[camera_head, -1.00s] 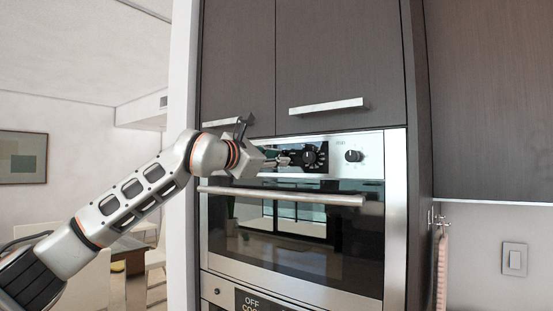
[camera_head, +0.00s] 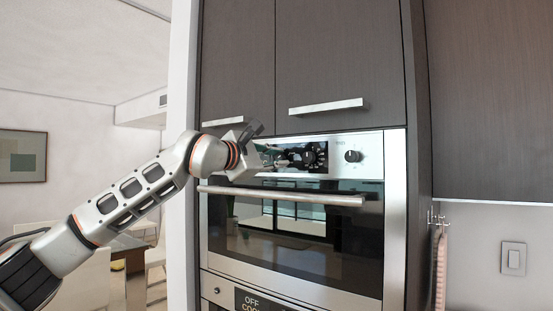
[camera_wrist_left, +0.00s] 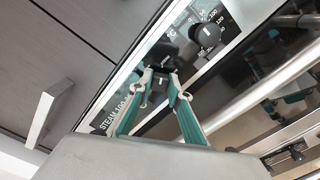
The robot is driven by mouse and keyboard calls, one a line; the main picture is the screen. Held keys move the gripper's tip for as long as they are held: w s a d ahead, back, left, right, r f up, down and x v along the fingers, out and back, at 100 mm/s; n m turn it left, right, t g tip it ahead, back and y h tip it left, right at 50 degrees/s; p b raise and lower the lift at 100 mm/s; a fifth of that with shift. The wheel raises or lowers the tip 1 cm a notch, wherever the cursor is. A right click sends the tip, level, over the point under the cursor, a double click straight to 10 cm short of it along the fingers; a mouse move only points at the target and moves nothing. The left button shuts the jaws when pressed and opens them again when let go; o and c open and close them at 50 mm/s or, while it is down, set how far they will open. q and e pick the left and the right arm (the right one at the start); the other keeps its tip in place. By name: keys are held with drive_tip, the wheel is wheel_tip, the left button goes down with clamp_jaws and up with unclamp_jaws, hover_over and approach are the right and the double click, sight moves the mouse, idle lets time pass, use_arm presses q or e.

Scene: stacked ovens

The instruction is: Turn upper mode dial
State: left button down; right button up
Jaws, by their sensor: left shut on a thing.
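The upper oven (camera_head: 290,235) has a control panel along its top with dark dials. My left gripper (camera_head: 277,159) is at the left part of that panel. In the left wrist view its two fingertips (camera_wrist_left: 160,80) are closed on either side of a black dial (camera_wrist_left: 164,60), which lies beside the printed word STEAM. The fingers and gripper body hide part of this dial, and its pointer setting cannot be read. A second dial (camera_wrist_left: 207,36) with temperature numbers is beside it, untouched. My right gripper is not in view.
A further knob (camera_head: 353,156) stands at the panel's right. The oven's long bar handle (camera_head: 290,196) runs just below the panel. Cabinet handles (camera_head: 326,106) jut out above. A towel (camera_head: 441,268) hangs at the right.

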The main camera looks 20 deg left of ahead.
use_arm(q)
drive_tip(key=c, duration=1.9)
unclamp_jaws()
drive_tip(key=shift+s, duration=0.1)
drive_tip(key=v, duration=1.2)
drive_tip(key=shift+d, duration=0.1)
